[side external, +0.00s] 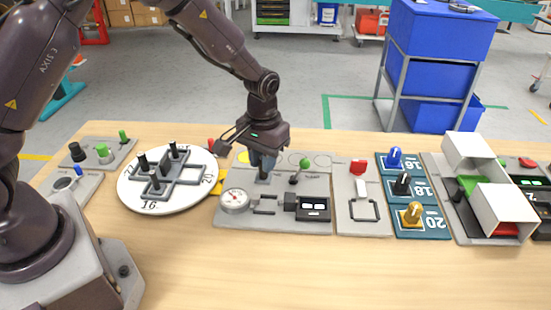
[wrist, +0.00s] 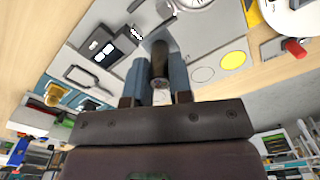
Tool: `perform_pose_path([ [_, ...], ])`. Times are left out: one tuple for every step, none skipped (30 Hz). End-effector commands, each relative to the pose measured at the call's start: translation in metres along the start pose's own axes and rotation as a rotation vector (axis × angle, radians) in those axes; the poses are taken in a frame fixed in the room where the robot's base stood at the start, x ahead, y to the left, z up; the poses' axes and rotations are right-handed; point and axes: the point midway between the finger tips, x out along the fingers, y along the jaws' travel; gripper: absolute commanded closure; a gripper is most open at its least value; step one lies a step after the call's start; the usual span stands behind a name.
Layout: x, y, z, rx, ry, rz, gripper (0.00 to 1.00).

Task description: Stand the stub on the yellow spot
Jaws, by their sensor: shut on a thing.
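My gripper (side external: 263,168) is over the back part of the grey gauge panel (side external: 225,210), pointing down. In the wrist view its two blue-grey fingers (wrist: 160,78) are shut on the stub (wrist: 160,58), a dark cylinder with a paler end. In the side view the stub is mostly hidden by the fingers. The yellow spot (side external: 243,157) is a flat disc on the panel, just left of my gripper; it also shows in the wrist view (wrist: 233,60), to the right of the stub and apart from it. I cannot tell whether the stub touches the panel.
Outlined circles (side external: 322,160) lie in the same row as the spot. A green-topped lever (side external: 305,164) stands right of my gripper, with the round gauge (side external: 235,201) in front. A white dial (side external: 140,200) with dark posts is left; a red-handled panel (side external: 358,168) is right.

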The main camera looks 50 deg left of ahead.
Motion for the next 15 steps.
perform_pose_path([
  [0.006,-0.014,-0.008,-0.036,-0.004,-0.004,1.0],
  [0.009,-0.023,-0.014,-0.058,-0.005,-0.004,1.0],
  [0.013,-0.035,-0.023,-0.088,-0.005,-0.005,1.0],
  [0.015,-0.045,-0.031,-0.106,-0.005,-0.005,1.0],
  [0.018,-0.055,-0.038,-0.124,-0.006,-0.005,1.0],
  [0.021,-0.068,-0.049,-0.142,-0.004,-0.004,1.0],
  [0.023,-0.078,-0.056,-0.153,-0.004,-0.003,1.0],
  [0.025,-0.088,-0.063,-0.162,-0.004,-0.003,1.0],
  [0.027,-0.1,-0.073,-0.171,-0.001,-0.001,1.0],
  [0.029,-0.108,-0.078,-0.174,-0.001,-0.001,1.0],
  [0.029,-0.116,-0.085,-0.175,0.001,0.0,1.0],
  [0.03,-0.125,-0.091,-0.175,0.003,0.001,1.0],
  [0.029,-0.131,-0.097,-0.17,0.005,0.003,1.0],
  [0.03,-0.136,-0.101,-0.164,0.007,0.003,1.0],
  [0.028,-0.138,-0.107,-0.149,0.012,0.005,1.0],
])
